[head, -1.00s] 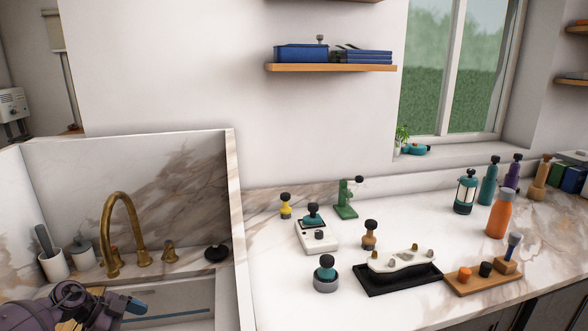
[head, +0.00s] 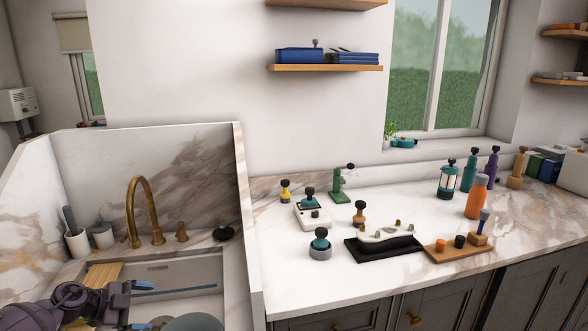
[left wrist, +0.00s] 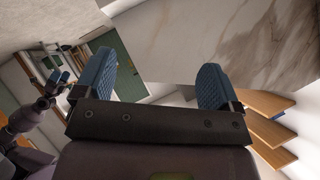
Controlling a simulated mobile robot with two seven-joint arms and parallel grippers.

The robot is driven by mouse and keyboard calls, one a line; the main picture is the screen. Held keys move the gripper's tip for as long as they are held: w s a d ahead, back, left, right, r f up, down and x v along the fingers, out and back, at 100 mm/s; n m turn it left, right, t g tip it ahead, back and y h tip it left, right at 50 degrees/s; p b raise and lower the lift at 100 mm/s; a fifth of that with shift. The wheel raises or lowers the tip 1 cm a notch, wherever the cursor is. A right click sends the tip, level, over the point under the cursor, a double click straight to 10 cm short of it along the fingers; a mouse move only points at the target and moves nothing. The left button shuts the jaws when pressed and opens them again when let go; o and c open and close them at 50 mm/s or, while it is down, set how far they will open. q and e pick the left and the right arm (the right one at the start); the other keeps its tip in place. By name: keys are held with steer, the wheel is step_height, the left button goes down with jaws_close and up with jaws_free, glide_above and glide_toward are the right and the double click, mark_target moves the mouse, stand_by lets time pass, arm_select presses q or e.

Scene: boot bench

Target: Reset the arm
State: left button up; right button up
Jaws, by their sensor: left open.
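My left gripper (head: 143,306) is at the lower left of the head view, over the sink. Its blue fingers are apart and nothing is between them. In the left wrist view the two fingers (left wrist: 157,66) stand wide apart with an empty gap. What looks like my right gripper (left wrist: 60,80) shows small at the left of the wrist view, with blue fingers; its opening is too small to tell. It is not in the head view.
The sink (head: 195,272) holds a wooden board (head: 103,274) and a grey round item (head: 193,323). A brass faucet (head: 131,212) stands behind. The counter (head: 300,281) at right carries several tools, an orange bottle (head: 476,197) and a black tray (head: 358,253).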

arm_select(q)
steer(key=d+r+n+t+b, duration=0.25)
steer(key=d+r+t, duration=0.25)
steer(key=d+t, duration=0.35)
steer(key=s+f+n+g+y+b, duration=0.2)
steer(key=s+f+n, duration=0.5)
steer(key=s+f, duration=0.7)
steer(key=s+d+f+n+g+y+b, duration=0.1)
steer(key=s+f+n+y+b, duration=0.4)
steer(key=s+f, duration=0.8)
steer(key=s+n+g+y, duration=0.1)
steer(key=s+n+y, duration=0.1)
steer(key=s, duration=0.3)
steer(key=shift+d+f+n+y, duration=0.15)
steer(key=shift+f+n+y, duration=0.2)
steer(key=shift+n, duration=0.4)
arm_select(e)
step_height(320, 180, down, 10)
steer(key=s, duration=0.1)
steer(key=shift+a+f+g, duration=0.2)
steer(key=shift+f+g, duration=0.05)
steer(key=shift+g, duration=0.15)
arm_select(q)
steer(key=shift+g, duration=0.25)
arm_select(e)
steer(key=shift+s+d+f, duration=0.1)
steer(key=shift+s+d, duration=0.05)
steer(key=shift+s, duration=0.1)
